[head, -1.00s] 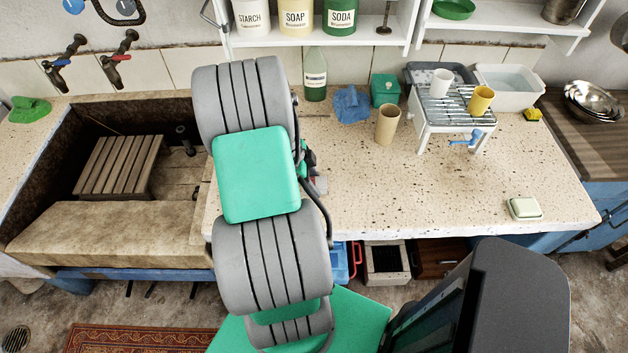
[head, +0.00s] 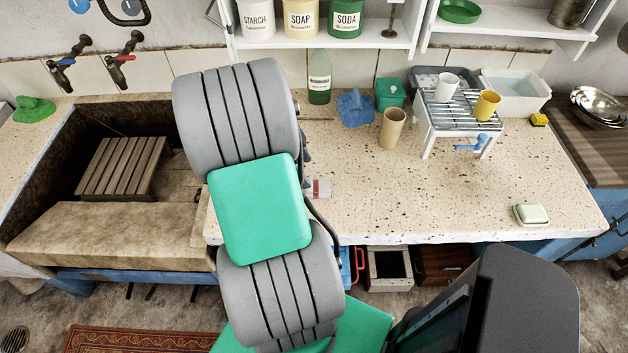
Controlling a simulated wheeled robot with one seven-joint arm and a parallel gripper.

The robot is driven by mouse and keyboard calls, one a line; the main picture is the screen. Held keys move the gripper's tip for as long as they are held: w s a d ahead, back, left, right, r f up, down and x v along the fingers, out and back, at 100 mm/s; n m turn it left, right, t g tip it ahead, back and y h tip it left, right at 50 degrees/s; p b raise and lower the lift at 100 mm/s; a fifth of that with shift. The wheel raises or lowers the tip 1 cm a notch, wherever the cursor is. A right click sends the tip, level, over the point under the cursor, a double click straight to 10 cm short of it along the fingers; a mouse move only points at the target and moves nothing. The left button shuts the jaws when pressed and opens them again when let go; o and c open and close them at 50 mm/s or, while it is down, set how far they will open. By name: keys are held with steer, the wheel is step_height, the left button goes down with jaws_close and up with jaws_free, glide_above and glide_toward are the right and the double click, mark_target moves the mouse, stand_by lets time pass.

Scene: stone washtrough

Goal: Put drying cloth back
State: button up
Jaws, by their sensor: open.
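A crumpled blue cloth (head: 356,108) lies at the back of the speckled stone counter (head: 480,185), between a green bottle and a green tin. A green crumpled thing (head: 34,109), perhaps also a cloth, lies on the ledge left of the stone trough (head: 110,232). I cannot tell which of the two is the drying cloth. My grey and green arm reaches forward over the trough's right edge and the counter's left part. My gripper is hidden behind my arm.
A wire rack (head: 458,112) holds a white and a yellow cup; a tan beaker (head: 393,128) stands beside it. A small red and white thing (head: 322,188) lies by my arm. A soap dish (head: 531,214) sits front right. The counter's middle is clear. Shelves (head: 385,35) overhang the back.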

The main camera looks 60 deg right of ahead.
steer(key=w+a+r+n+t, duration=0.3)
steer(key=w+a+r+n, duration=0.4)
steer(key=w+a+n, duration=0.2)
steer(key=w+a+r+n+t+y, duration=0.1)
steer(key=a+r+n+t, duration=0.1)
steer(key=a+n, duration=0.9)
steer(key=w+a+r+n+t+y, duration=0.1)
steer(key=w+a+r+n+t, duration=0.1)
steer(key=a+n, duration=0.9)
steer(key=a, duration=0.5)
steer(key=shift+w+r+t, duration=0.15)
steer(key=shift+r+t, duration=0.15)
